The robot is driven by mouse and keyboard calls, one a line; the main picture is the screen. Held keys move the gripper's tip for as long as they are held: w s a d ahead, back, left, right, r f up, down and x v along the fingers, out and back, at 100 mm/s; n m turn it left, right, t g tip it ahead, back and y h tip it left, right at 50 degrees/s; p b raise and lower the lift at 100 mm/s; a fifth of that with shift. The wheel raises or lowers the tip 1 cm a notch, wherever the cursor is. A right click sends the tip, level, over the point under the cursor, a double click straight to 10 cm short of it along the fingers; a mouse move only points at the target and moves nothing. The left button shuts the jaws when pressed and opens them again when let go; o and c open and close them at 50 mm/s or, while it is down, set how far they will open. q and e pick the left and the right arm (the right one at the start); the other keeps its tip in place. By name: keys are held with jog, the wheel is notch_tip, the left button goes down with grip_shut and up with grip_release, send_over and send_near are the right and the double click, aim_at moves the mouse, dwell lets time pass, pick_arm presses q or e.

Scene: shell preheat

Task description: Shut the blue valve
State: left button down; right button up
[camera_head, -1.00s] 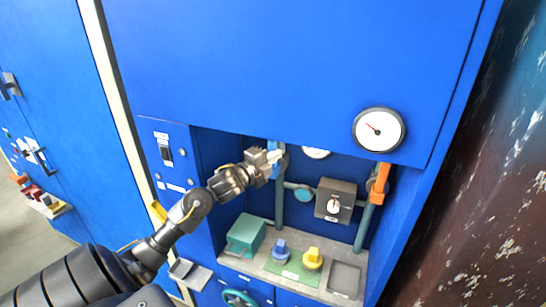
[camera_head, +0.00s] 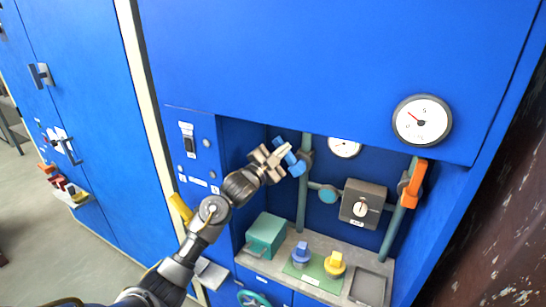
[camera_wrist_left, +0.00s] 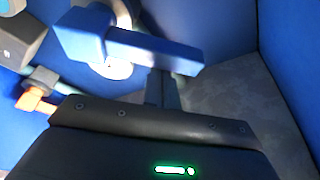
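The blue valve handle (camera_head: 289,158) sits on the left upright pipe in the recess and slants down to the right. My left gripper (camera_head: 286,150) is at the handle, its fingers beside it. In the left wrist view the blue handle (camera_wrist_left: 135,45) crosses in front of the fingers (camera_wrist_left: 162,90), which look pressed together, with their tips hidden behind it. Nothing seems clamped between them; I cannot tell whether they touch the handle. My right gripper is not in view.
An orange valve handle (camera_head: 415,184) is on the right pipe. A grey box with a dial (camera_head: 362,204) sits between the pipes. A teal box (camera_head: 265,236), a blue knob (camera_head: 301,254) and a yellow knob (camera_head: 335,263) stand on the shelf below. Recess walls surround my gripper.

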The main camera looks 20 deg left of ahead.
pick_arm(q)
jog(key=a+f+n+t+y+b, duration=0.1)
jog(key=a+f+n+y, duration=0.3)
jog(key=n, duration=0.9)
jog(key=shift+f+t+y+b, duration=0.35)
jog(key=shift+f+t+y, duration=0.25)
jog(key=shift+f, duration=0.2)
jog(key=shift+w, duration=0.1)
jog(key=shift+f, duration=0.1)
notch_tip(320, 180, up, 4)
jog(key=p, duration=0.4)
jog(key=b+v, duration=0.3)
jog(key=v, duration=0.7)
jog(key=shift+b, duration=0.35)
